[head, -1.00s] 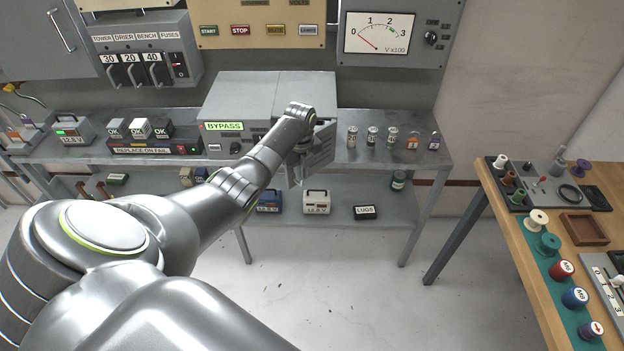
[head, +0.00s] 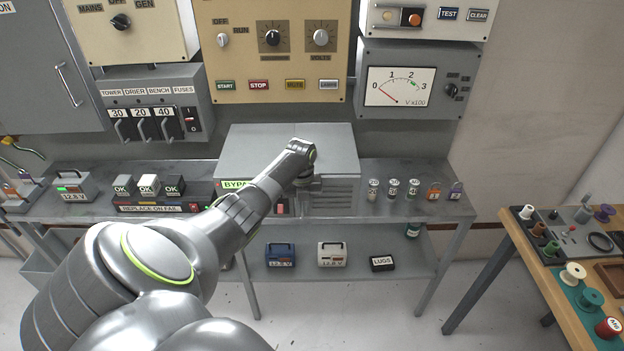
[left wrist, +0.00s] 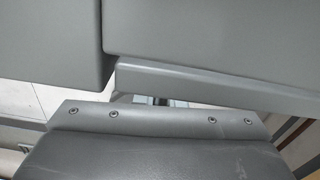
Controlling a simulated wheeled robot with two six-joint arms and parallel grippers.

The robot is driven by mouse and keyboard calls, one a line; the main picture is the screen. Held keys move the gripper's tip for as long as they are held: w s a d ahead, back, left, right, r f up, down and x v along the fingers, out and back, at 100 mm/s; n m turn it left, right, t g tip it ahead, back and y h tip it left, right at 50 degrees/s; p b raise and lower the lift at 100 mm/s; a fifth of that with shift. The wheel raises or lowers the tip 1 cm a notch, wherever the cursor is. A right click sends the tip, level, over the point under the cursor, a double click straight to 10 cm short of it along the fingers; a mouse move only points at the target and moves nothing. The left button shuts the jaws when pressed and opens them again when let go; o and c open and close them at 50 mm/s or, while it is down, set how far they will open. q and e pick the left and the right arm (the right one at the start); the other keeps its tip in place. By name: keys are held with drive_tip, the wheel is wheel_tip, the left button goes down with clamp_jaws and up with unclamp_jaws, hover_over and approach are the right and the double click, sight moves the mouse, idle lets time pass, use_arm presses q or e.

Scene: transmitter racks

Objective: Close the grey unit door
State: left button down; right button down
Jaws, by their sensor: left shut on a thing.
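The grey unit (head: 290,145) stands on the metal bench under the panels, with a green BYPASS label on its front left. Its door, a louvred grey panel (head: 338,196), shows at the front right and looks nearly flush with the front; I cannot tell whether a gap is left. My left gripper (head: 297,184) is at the door's left side, shut on the door, with its fingers mostly hidden by my wrist. The left wrist view shows smooth grey panels of the unit (left wrist: 210,40) close up. My right gripper is not in view.
Small labelled cylinders (head: 393,188) stand on the bench right of the unit. OK blocks (head: 148,186) and a REPLACE ON FAIL strip are to its left. A wooden table (head: 545,262) with spools is at the right.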

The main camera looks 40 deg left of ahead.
use_arm(q)
drive_tip(key=shift+w+a, duration=0.1)
drive_tip(key=shift+r, duration=0.15)
idle(0.3)
drive_tip(key=c, duration=1.8)
unclamp_jaws()
drive_tip(key=shift+a, duration=0.1)
drive_tip(key=shift+o, duration=1.4)
drive_tip(key=shift+w+a+f, duration=0.1)
drive_tip(key=shift+f, duration=0.1)
drive_tip(key=shift+r, duration=0.45)
wheel_tip(320, 180, up, 17)
drive_tip(key=b, duration=0.3)
drive_tip(key=shift+f, duration=0.2)
